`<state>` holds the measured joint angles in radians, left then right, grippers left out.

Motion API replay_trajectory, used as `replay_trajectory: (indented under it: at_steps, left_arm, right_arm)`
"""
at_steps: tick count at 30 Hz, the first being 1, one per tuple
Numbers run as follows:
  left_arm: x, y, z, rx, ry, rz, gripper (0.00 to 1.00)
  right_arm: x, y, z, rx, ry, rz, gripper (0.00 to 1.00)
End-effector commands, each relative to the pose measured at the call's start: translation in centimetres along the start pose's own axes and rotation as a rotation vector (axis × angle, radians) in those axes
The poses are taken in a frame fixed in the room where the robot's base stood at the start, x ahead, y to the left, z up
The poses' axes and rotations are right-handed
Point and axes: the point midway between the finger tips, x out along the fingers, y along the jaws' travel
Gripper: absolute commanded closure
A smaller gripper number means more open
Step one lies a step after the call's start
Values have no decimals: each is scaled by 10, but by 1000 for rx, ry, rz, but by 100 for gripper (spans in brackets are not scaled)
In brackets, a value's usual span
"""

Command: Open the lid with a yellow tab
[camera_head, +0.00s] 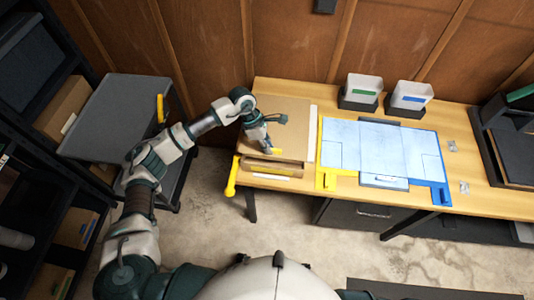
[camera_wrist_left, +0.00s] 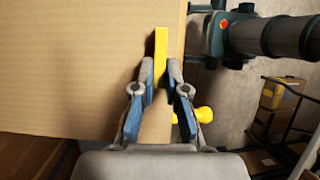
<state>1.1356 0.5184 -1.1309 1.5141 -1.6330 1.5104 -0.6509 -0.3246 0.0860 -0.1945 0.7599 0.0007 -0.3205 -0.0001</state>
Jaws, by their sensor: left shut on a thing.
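A flat tan cardboard lid (camera_head: 285,112) lies at the left end of the wooden table. It fills much of the left wrist view (camera_wrist_left: 75,65). A yellow tab (camera_wrist_left: 161,50) stands at its edge. My left gripper (camera_wrist_left: 161,82) is shut on the yellow tab, with the blue-edged fingers on either side of it. In the head view my left gripper (camera_head: 268,147) is at the lid's front part, and the tab is mostly hidden there. A narrow open recess (camera_head: 272,167) shows in front of the lid. How far the lid is raised is unclear. My right gripper is out of view.
A yellow handle (camera_head: 232,178) sticks out at the table's left front corner. A white-blue board (camera_head: 370,145) with yellow and blue corners lies to the right. Two white bins (camera_head: 362,90) (camera_head: 408,97) stand behind it. A grey cart (camera_head: 120,115) stands left of the table.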

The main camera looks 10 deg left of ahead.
Motion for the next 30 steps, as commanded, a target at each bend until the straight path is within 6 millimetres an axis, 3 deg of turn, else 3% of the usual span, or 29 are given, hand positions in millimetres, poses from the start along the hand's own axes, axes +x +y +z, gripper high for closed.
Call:
replay_trajectory:
  at_steps: [1, 6, 15, 21, 30]
  left_arm:
    - [-16, 5, 8, 7, -5, 14, 100]
    - [-54, 16, 24, 7, -6, 16, 100]
    - [-104, 42, 45, 5, -5, 17, 100]
    - [-120, 53, 51, 4, -3, 17, 100]
    - [-123, 58, 52, 3, 0, 12, 100]
  right_arm:
    - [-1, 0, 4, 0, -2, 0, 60]
    - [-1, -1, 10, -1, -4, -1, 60]
    - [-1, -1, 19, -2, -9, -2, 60]
    - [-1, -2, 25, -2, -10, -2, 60]
    - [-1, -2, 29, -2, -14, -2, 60]
